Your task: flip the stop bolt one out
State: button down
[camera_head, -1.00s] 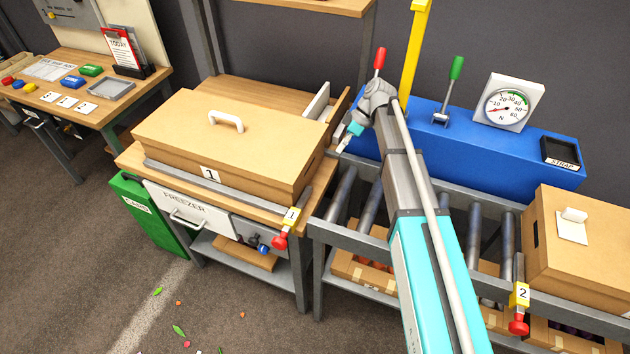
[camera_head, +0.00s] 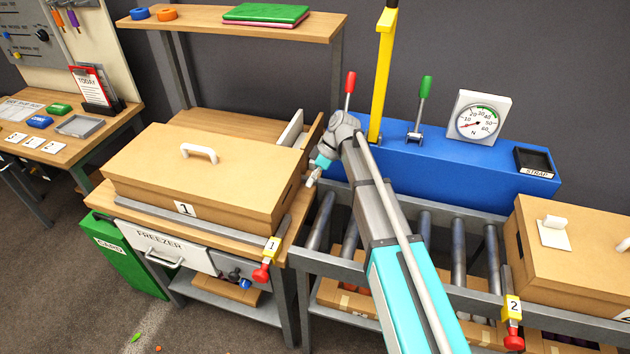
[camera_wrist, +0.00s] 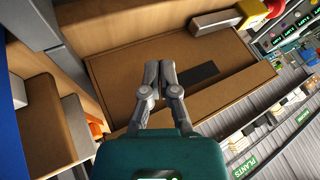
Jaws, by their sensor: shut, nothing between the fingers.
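Stop bolt one is the small fitting with a yellow tag marked 1 (camera_head: 271,247) and a red knob (camera_head: 261,273). It sits at the front right corner of the left bench, beside the box numbered 1 (camera_head: 225,175). In the wrist view a yellow and red part (camera_wrist: 262,10) shows at the top right, beyond the box. My gripper (camera_head: 311,180) is by the box's right end, behind and to the right of the bolt, and apart from it. In the wrist view my gripper (camera_wrist: 159,68) has its fingers together and empty, in front of the box's end with a dark slot (camera_wrist: 188,78).
A second bolt tagged 2 (camera_head: 512,308) is at the right bench's front edge, by another box (camera_head: 570,250). Rollers (camera_head: 425,240) lie between. A blue machine (camera_head: 450,165) with red and green levers and a dial stands behind. A freezer drawer (camera_head: 165,247) is below box 1.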

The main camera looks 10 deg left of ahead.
aim_at(285, 230)
jog(key=b+x, duration=0.5)
jog(key=x, duration=0.1)
jog(key=shift+s+a+f, duration=0.1)
jog(key=shift+s+f, duration=0.05)
jog(key=shift+f, duration=0.25)
jog(key=shift+s+a+f, duration=0.15)
jog(key=shift+s+f, duration=0.05)
jog(key=shift+s, duration=0.1)
jog(key=shift+s+r, duration=0.2)
jog(key=shift+s, duration=0.9)
jog(key=shift+s+a, duration=0.1)
jog(key=shift+s, duration=0.6)
jog(key=s, duration=0.7)
jog(key=shift+s+a, duration=0.2)
jog(key=shift+a, duration=0.1)
jog(key=shift+w, duration=0.2)
